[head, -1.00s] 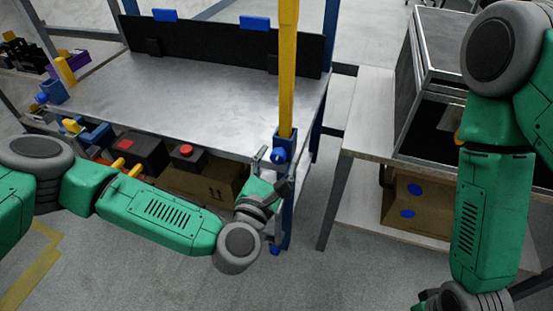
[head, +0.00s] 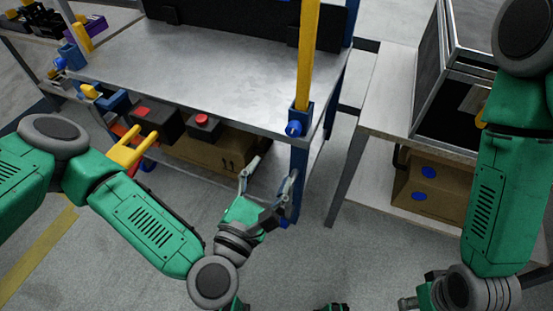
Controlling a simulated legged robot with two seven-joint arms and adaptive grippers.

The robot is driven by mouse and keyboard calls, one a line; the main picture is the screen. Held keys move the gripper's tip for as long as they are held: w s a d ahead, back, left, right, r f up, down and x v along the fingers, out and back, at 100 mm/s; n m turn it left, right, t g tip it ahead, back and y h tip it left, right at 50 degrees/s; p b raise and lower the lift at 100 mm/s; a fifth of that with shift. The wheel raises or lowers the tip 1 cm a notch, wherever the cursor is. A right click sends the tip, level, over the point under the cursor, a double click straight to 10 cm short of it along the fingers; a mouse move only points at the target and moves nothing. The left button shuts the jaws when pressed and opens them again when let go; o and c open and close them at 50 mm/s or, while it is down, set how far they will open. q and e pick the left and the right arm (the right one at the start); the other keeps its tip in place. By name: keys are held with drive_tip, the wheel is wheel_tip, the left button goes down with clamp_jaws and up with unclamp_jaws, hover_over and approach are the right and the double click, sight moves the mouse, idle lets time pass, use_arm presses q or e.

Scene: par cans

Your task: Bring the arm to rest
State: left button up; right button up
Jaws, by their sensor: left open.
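My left arm comes in from the left, bends at the lower middle and ends in my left gripper (head: 268,182). The gripper is open and empty, its fingers pointing up the picture, in front of the workbench's near right leg (head: 298,185). A small gap to the leg cannot be judged exactly. My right arm hangs down at the right side. Only part of my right gripper (head: 420,298) shows at the bottom edge, and its fingers cannot be made out well.
A metal workbench (head: 215,65) with a yellow post (head: 308,50) stands ahead. Under it are a cardboard box (head: 215,150) and dark boxes with red buttons (head: 203,121). A side table (head: 385,100) with a black case (head: 450,110) is at the right. The floor in front is clear.

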use_arm(q)
drive_tip(key=shift+s, duration=0.1)
idle(0.3)
drive_tip(key=s+d+f+m+g+h, duration=0.35)
drive_tip(key=s+f+m+g, duration=0.6)
drive_tip(key=m, duration=0.45)
drive_tip(key=s+a+f+m+g+y, duration=0.2)
drive_tip(key=s+a+f+m+g, duration=0.1)
drive_tip(key=a+f+m, duration=0.3)
drive_tip(key=s+a+f+m+g+y, duration=0.2)
drive_tip(key=s+a+f+m+y, duration=0.15)
drive_tip(key=a, duration=0.45)
drive_tip(key=s+a+m+g+y, duration=0.1)
drive_tip(key=a+m+g+y, duration=0.2)
drive_tip(key=a, duration=0.9)
wheel_tip(320, 180, up, 15)
drive_tip(key=a+m+p, duration=0.1)
drive_tip(key=p, duration=1.3)
drive_tip(key=shift+s+a+t+y, duration=0.2)
drive_tip(key=shift+s+t+y, duration=0.1)
drive_tip(key=shift+t, duration=0.15)
